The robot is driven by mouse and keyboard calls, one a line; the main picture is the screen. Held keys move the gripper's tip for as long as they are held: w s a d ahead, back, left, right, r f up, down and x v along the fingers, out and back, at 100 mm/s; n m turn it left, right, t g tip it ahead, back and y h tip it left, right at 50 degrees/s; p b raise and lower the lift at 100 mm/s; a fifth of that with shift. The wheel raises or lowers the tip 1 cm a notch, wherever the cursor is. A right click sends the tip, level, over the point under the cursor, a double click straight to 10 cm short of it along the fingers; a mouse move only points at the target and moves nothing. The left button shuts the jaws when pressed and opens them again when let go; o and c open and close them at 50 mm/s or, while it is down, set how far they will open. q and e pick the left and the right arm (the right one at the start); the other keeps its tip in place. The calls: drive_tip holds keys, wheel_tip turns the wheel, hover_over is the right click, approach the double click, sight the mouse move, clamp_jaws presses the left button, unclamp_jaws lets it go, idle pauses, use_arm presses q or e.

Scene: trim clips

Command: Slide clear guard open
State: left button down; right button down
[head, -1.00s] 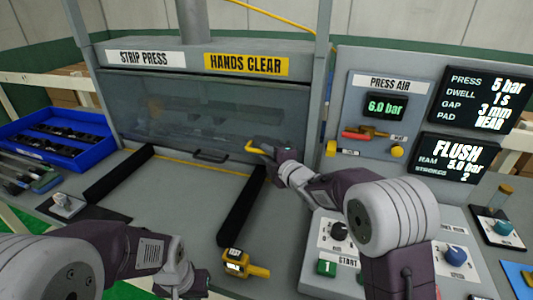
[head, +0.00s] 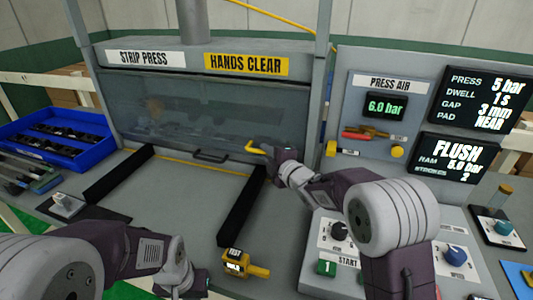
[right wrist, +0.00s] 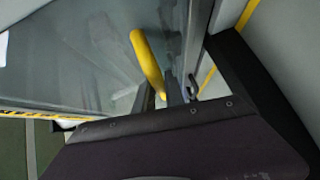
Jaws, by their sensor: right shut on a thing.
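The clear guard (head: 200,108) is a tinted see-through panel across the front of the strip press, and it is down over the opening. A yellow handle (head: 256,148) sticks out at its lower right; it also shows in the right wrist view (right wrist: 147,62). My right gripper (head: 272,153) is at this handle and shut on it; the fingertips are small and partly hidden by the wrist. My left gripper (head: 190,284) is low in front of the bench, away from the guard, and its fingers are not clear.
Two black rails (head: 118,174) stand on the bench before the press, with free bench between them. A yellow tester (head: 243,264) lies at the front. A blue bin (head: 50,138) is at left. The control panel (head: 338,240) with knobs lies under my right arm.

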idle(0.3)
wheel_tip(320, 180, up, 19)
drive_tip(key=p, duration=1.2)
drive_tip(key=shift+r, duration=0.1)
drive_tip(key=c, duration=1.4)
unclamp_jaws()
drive_tip(key=shift+s+d, duration=0.2)
drive_tip(key=shift+s, duration=0.1)
drive_tip(key=b+v, duration=0.1)
drive_tip(key=v, duration=0.7)
drive_tip(key=shift+s, duration=0.2)
